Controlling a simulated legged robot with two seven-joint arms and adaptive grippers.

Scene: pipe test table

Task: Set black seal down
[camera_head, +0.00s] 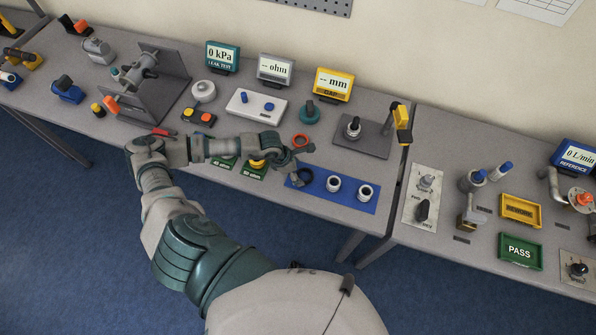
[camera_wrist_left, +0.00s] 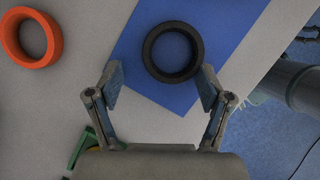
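The black seal (camera_head: 303,178) is a dark ring at the left end of the blue mat (camera_head: 349,192). In the left wrist view the black seal (camera_wrist_left: 147,51) appears to lie flat, over the mat's corner (camera_wrist_left: 222,30). My left gripper (camera_head: 296,163) is just above and behind it in the head view. The gripper holds nothing.
An orange ring (camera_head: 300,140) lies on the grey table (camera_head: 240,180) behind my left gripper. Two pale ring fittings (camera_head: 333,184) (camera_head: 365,192) stand on the mat right of the seal. Green labelled trays (camera_head: 255,173) sit left of it, under my forearm.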

